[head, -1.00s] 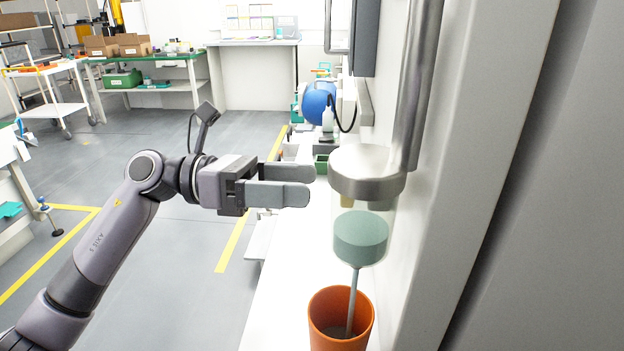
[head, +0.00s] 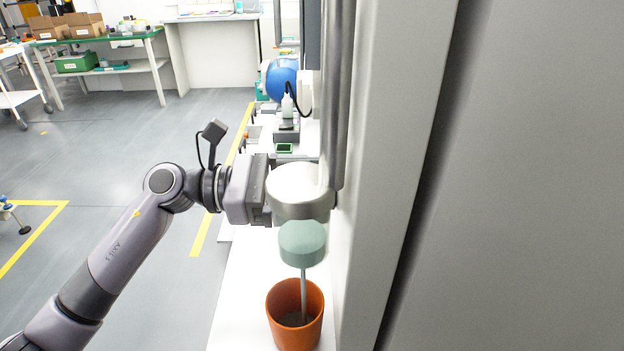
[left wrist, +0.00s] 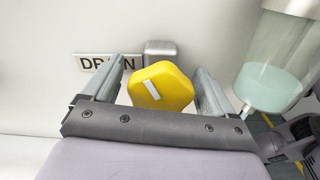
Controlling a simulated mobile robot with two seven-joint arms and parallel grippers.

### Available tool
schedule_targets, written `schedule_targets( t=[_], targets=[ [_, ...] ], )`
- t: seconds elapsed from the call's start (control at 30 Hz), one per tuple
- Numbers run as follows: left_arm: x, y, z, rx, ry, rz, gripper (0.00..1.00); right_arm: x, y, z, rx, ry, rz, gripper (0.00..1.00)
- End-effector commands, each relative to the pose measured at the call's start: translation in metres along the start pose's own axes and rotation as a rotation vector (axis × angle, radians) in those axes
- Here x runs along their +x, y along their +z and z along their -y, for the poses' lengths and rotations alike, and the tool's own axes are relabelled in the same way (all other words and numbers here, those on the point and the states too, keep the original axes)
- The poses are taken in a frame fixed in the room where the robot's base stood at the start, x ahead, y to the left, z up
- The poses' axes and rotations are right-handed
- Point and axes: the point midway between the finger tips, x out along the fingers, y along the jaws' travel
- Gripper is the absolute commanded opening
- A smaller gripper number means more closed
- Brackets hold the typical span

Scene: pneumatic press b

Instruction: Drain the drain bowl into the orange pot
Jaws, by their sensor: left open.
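The drain bowl (head: 302,243) is a clear cylinder with green contents under a round metal head (head: 296,190). A thin tube runs down from it into the orange pot (head: 295,325), which stands upright on the white bench. The bowl also shows at the right of the left wrist view (left wrist: 272,85). There, a yellow knob (left wrist: 160,86) sits beside a wall plate lettered DRAIN (left wrist: 92,66), partly covered by a finger. My left gripper (left wrist: 160,78) is open, with one finger on each side of the knob; contact cannot be told. In the head view its fingers are hidden behind the metal head.
A grey machine wall (head: 400,170) rises close on the right. A blue round tank (head: 281,79) and small items stand farther along the bench. The grey floor (head: 110,140) on the left is open, with a green-topped table (head: 95,38) beyond.

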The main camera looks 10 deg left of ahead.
Motion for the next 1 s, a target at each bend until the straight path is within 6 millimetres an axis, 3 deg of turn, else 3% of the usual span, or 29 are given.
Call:
schedule_targets(
  t=[0.33,0.37,0.5,0.53,1.0],
  targets=[
    [0.0068,-0.0001,-0.0002,0.000,0.001,0.000,0.87,-0.0003,0.0007,-0.0023,-0.002,0.005,0.001,0.43],
    [0.0067,0.0000,-0.0002,0.000,0.001,0.000,0.80,-0.0003,0.0007,-0.0023,-0.003,0.005,0.001,0.43],
    [0.0066,0.0000,-0.0002,0.000,0.001,0.000,0.34,-0.0003,0.0008,-0.0027,-0.005,0.005,0.001,0.43],
    [0.0065,0.0000,-0.0002,0.000,0.001,0.000,0.31,-0.0004,0.0009,-0.0028,-0.006,0.005,0.002,0.43],
    [0.0061,0.0004,-0.0003,-0.116,0.001,-0.003,0.31,-0.0024,-0.0017,-0.0023,-0.012,0.002,0.001,0.43]
  ],
)
